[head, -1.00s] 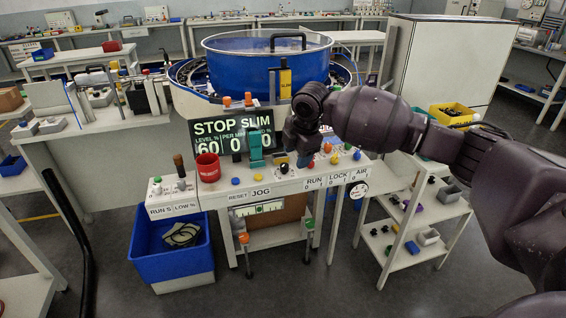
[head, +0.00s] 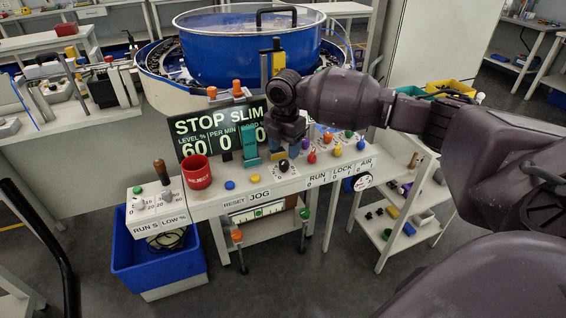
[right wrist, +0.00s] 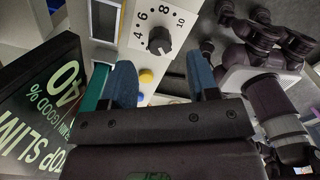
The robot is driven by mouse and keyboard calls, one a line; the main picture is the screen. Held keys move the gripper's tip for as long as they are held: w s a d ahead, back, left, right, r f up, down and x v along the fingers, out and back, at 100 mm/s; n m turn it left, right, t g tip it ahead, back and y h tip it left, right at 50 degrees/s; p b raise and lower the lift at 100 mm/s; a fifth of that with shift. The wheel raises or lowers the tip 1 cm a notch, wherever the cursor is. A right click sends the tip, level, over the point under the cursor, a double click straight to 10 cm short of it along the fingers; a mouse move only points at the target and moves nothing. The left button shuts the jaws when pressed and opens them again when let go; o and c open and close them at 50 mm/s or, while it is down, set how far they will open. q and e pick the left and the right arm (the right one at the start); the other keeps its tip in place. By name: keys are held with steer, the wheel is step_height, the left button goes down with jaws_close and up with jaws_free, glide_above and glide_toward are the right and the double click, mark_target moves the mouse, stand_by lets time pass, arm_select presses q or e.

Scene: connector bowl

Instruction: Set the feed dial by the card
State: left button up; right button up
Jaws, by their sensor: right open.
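The feed dial, a black knob on a white numbered face, is on the front of the machine panel in the head view (head: 284,166). In the right wrist view the dial (right wrist: 160,40) shows the numbers 4, 6, 8 and 10. My right gripper (head: 289,150) is just above and behind the dial in the head view. In the right wrist view its blue fingertips (right wrist: 163,80) are apart and empty, short of the knob. A dark display (head: 218,135) reads STOP, SLIM and level 60. I cannot make out a separate card for certain. My left gripper is out of view.
A red cup (head: 197,176) stands left of a teal part (head: 248,135) on the panel. Yellow and blue buttons and several coloured knobs (head: 335,148) surround the dial. The big blue bowl (head: 240,50) stands behind.

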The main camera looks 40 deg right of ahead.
mark_target(284, 162)
steer(key=shift+f+b, duration=0.35)
steer(key=shift+f, duration=2.4)
steer(key=c, duration=0.9)
